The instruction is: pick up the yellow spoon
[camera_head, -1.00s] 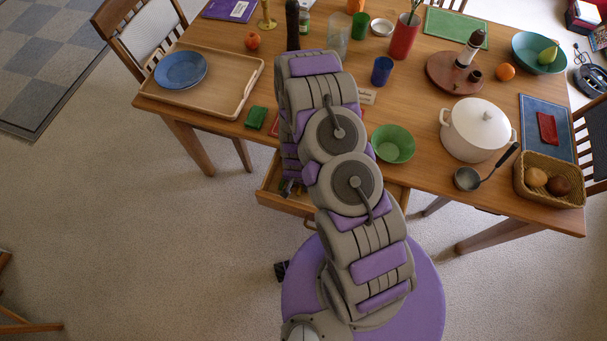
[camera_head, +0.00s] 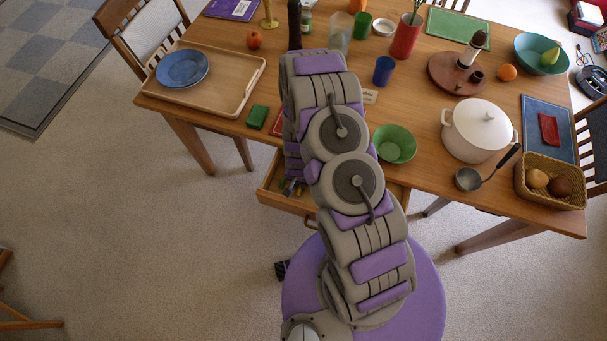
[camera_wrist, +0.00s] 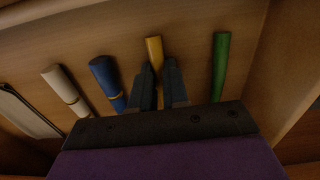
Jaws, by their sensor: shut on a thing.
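The yellow spoon (camera_wrist: 154,50) shows in the wrist view as a yellow handle in the drawer, between a blue handle and a green one. My gripper (camera_wrist: 159,70) is over it, with its two dark fingers on either side of the handle, shut on it. The far part of the spoon is hidden behind my gripper's body. In the head view my arm covers the gripper, and the spoon cannot be made out. The open drawer (camera_head: 280,200) juts out from under the table's front edge.
In the drawer lie a blue handle (camera_wrist: 106,78), a white handle (camera_wrist: 62,84) and a green handle (camera_wrist: 220,62). The drawer walls are close on the right (camera_wrist: 278,70). On the table above are a green bowl (camera_head: 395,145), a white pot (camera_head: 476,132) and a wooden tray (camera_head: 225,98).

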